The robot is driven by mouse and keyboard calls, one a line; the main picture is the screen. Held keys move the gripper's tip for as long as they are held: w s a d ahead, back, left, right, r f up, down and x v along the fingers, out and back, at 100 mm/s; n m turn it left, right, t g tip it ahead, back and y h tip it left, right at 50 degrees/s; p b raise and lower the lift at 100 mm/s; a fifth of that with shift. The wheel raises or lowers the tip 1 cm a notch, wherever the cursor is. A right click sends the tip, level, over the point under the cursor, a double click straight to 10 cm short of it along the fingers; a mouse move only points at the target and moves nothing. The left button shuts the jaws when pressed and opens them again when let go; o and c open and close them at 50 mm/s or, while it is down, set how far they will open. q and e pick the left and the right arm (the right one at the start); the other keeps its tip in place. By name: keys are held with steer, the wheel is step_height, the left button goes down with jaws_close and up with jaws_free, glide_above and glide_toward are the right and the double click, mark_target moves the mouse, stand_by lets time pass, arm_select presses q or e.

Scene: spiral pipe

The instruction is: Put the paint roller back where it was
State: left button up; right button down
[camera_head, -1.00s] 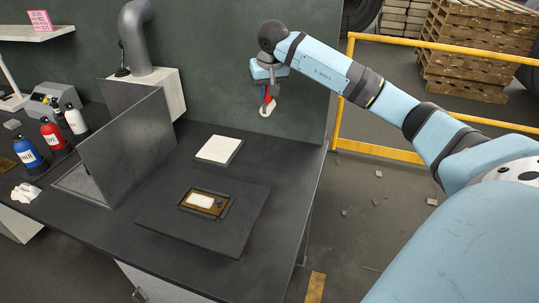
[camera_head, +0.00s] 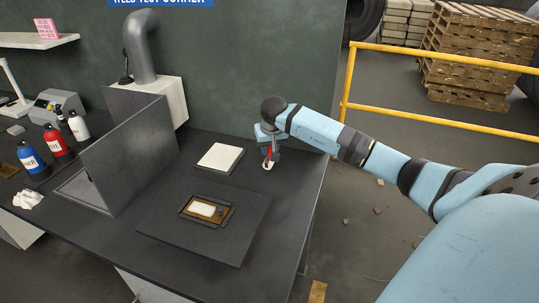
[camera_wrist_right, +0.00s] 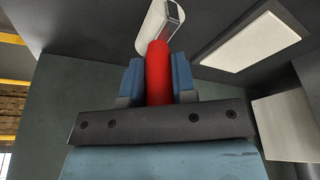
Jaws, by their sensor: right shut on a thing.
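The paint roller (camera_head: 267,161) has a red handle and a white head. My right gripper (camera_head: 268,146) is shut on its handle and holds it head-down at the back right of the dark table (camera_head: 200,262). In the right wrist view the red handle (camera_wrist_right: 158,75) sits between the blue fingers of my right gripper (camera_wrist_right: 158,82), with the white roller head beyond it. From the head view I cannot tell whether the head touches the table. My left gripper is not in view.
A white flat block (camera_head: 220,158) lies just left of the roller. A dark board with a framed recess (camera_head: 207,210) lies in front. A grey metal panel (camera_head: 130,155) stands further left, near several bottles (camera_head: 55,141). The table's right edge is close.

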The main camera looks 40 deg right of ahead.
mark_target(269, 155)
step_height(269, 155, down, 3)
steer(key=shift+f, duration=0.1)
steer(key=shift+f, duration=0.15)
steer(key=c, duration=0.9)
jaws_free()
steer(key=shift+r, duration=0.2)
